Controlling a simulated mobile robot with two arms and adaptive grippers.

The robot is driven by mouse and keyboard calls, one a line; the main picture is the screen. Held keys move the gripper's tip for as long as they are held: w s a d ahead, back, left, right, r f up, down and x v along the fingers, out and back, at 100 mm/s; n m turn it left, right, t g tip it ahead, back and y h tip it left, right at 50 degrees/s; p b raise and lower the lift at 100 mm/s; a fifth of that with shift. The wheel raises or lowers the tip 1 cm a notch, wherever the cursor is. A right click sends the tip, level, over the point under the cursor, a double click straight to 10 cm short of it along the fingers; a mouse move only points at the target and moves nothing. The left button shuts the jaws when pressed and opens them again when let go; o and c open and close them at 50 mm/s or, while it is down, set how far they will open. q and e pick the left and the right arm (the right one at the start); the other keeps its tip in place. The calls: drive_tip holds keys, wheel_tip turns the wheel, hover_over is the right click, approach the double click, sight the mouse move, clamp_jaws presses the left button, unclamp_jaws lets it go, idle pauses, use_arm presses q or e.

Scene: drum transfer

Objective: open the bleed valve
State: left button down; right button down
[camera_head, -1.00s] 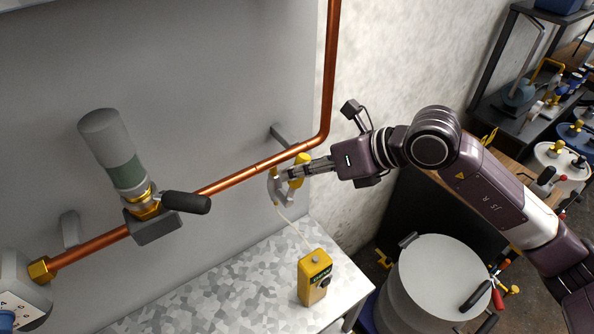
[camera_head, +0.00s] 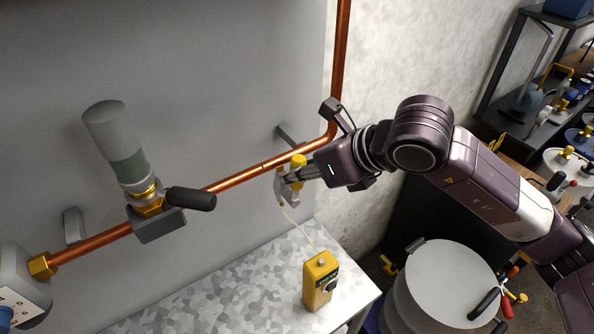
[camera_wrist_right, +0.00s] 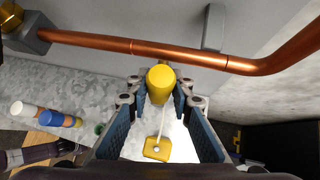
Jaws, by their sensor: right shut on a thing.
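The handle points right, and a grey and green cylinder (camera_head: 114,140) stands above the body. My right gripper (camera_head: 287,185) is just below the pipe, well to the right of that lever. It is shut on a yellow cylindrical piece (camera_head: 298,161), which also shows between the blue-padded fingers in the right wrist view (camera_wrist_right: 160,84). The fingers hide part of the piece.
The copper pipe (camera_head: 236,180) runs along the grey wall and bends upward at right. A yellow box (camera_head: 320,281) with a pale cord stands on the speckled bench (camera_head: 225,290). A grey drum (camera_head: 445,280) is at lower right, with shelves behind.

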drive_tip(key=c, duration=1.7)
unclamp_jaws()
drive_tip(key=v, duration=1.2)
drive_tip(key=shift+f, duration=0.1)
